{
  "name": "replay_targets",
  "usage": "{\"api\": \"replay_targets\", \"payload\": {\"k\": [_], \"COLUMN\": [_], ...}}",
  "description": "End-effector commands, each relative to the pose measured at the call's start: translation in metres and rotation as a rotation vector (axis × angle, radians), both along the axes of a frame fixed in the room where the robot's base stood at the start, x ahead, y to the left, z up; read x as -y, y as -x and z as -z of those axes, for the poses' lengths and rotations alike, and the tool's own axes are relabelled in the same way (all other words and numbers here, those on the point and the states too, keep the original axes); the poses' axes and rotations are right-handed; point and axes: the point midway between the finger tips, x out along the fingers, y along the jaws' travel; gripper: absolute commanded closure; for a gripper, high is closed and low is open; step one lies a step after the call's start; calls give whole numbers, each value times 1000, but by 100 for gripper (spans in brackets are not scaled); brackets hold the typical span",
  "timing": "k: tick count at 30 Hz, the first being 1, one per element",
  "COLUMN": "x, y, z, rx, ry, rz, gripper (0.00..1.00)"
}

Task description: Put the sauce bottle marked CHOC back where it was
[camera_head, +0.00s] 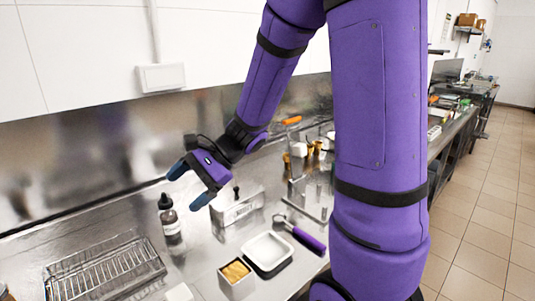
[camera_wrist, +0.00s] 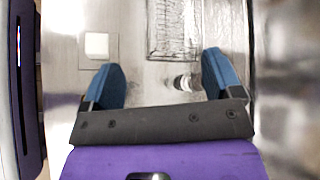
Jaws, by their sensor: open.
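A dark sauce bottle (camera_head: 171,222) with a black cap and a pale label stands upright on the steel counter (camera_head: 200,262) in the head view. Its lettering is too small to read. My gripper (camera_head: 188,186) is open and empty, above the counter and beside the bottle's upper part in the picture. In the wrist view, what looks like the bottle (camera_wrist: 183,82) shows between my two blue fingers (camera_wrist: 160,75), nearer the right one. It is apart from both fingers. The spot where the bottle was before cannot be told.
A wire rack (camera_head: 105,268) lies left of the bottle; it also shows in the wrist view (camera_wrist: 172,28). To the right are a metal box (camera_head: 238,207), a white tray (camera_head: 268,249), a tin with yellow contents (camera_head: 236,272) and a purple-handled tool (camera_head: 308,240). A steel backsplash (camera_head: 90,155) stands behind.

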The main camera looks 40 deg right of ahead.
Motion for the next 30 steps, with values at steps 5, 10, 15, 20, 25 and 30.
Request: {"api": "replay_targets", "payload": {"k": [5, 10, 15, 20, 25, 30], "x": [-5, 0, 14, 33, 53, 65], "y": [45, 85, 121, 151, 174, 186], "z": [-33, -55, -75, -94, -112, -123], "rx": [148, 281, 416, 539, 640, 690], "ry": [200, 407, 629, 852, 1063, 1188], "rz": [-226, -420, -592, -730, -837, -888], "gripper": [15, 15, 15, 15, 15, 15]}}
